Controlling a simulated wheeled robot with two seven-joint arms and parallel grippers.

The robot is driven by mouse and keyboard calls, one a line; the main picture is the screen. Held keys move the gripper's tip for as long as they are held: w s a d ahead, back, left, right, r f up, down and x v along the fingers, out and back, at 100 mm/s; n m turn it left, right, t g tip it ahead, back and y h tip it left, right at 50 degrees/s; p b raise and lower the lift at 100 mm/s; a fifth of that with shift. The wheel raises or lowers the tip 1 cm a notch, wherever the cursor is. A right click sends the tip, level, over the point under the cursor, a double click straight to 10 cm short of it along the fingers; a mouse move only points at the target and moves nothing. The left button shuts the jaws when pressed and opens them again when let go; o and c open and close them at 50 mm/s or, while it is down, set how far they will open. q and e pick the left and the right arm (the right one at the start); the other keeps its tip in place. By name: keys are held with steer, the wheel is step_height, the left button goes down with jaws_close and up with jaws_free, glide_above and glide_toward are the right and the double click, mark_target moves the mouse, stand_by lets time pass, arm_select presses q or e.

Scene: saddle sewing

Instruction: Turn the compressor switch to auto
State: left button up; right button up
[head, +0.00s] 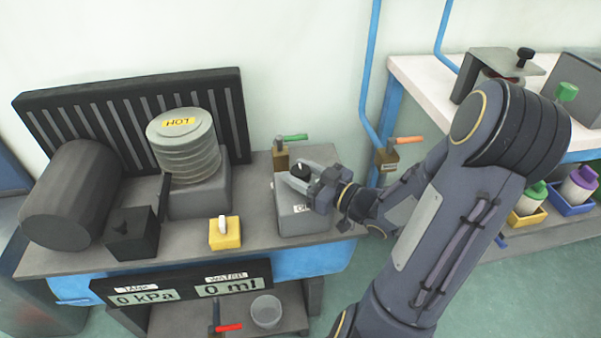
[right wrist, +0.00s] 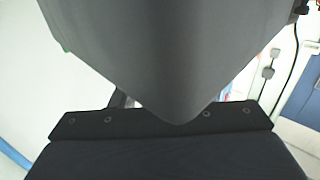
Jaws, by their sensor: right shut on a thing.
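A grey box (head: 303,215) with a white label, only partly readable, stands at the right end of the dark bench. A black knob (head: 300,171) sits on its top; I take it as the compressor switch. My right gripper (head: 308,182) reaches in from the right, its fingers at the knob, and is shut on it. The knob's pointing direction cannot be read. In the right wrist view a large grey surface fills the upper middle and hides the fingertips. My left gripper is not in view.
A yellow box with a white switch (head: 224,233) stands left of the grey box. Valves with green (head: 293,137) and orange handles are close behind my gripper.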

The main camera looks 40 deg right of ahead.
steer(key=shift+a+f+m+t+h+b, duration=0.15)
steer(key=shift+m+t+h+b, duration=0.15)
steer(key=shift+m+h+b, duration=1.1)
steer(key=m+h+b, duration=0.2)
steer(key=h, duration=0.1)
steer(key=m+h+b, duration=0.1)
steer(key=h+b, duration=0.1)
steer(key=h, duration=0.2)
steer(key=shift+a+m+g, duration=0.1)
steer(key=shift+m+g, duration=0.3)
steer(key=m+g+h+b, duration=0.1)
steer(key=m+h+b, duration=0.1)
steer(key=h, duration=0.1)
steer(key=shift+h, duration=0.3)
steer(key=m+g+h+b, duration=0.1)
steer(key=m+g+h, duration=0.1)
steer(key=h, duration=0.1)
steer(key=shift+m+g+b, duration=0.3)
steer(key=shift+b, duration=0.1)
steer(key=m+g+h+b, duration=0.1)
steer(key=m+g+h, duration=0.2)
steer(key=g, duration=0.1)
steer(key=shift+d+r+m+g+h, duration=0.15)
steer(key=shift+m+g+h, duration=0.45)
steer(key=shift+m+g, duration=0.4)
steer(key=shift+d+r+m+g+h, duration=0.1)
steer(key=shift+m+g+h, duration=0.55)
steer(key=shift+g, duration=0.55)
steer(key=shift+m+g, duration=0.25)
steer(key=shift+g, duration=0.05)
